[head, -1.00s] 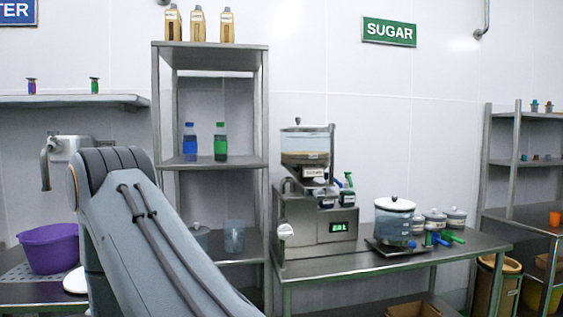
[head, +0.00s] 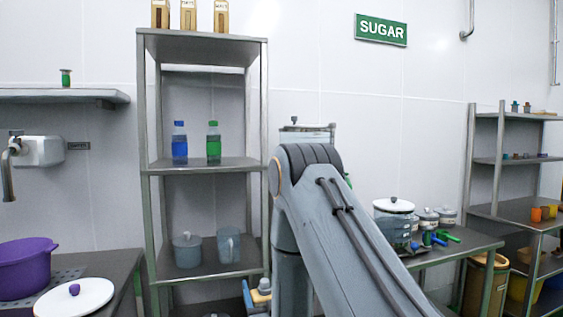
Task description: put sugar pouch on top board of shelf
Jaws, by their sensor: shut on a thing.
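The steel shelf (head: 203,163) stands left of centre in the head view. Its top board (head: 200,40) carries several tan packs with pale labels, including one at the right (head: 221,16); their tops are cut off by the picture edge. I cannot make out a sugar pouch for certain. My arm fills the centre right, its lower part hanging behind the near link. My gripper does not show clearly. A small blue and cream item (head: 263,286) shows beside my arm, in front of the shelf's right post; I cannot tell what it is.
The shelf's middle board holds a blue bottle (head: 180,143) and a green bottle (head: 213,143). Its lower board holds a lidded pot (head: 187,250) and a jug (head: 228,246). A purple tub (head: 25,268) stands left. A table (head: 455,243) with jars stands right.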

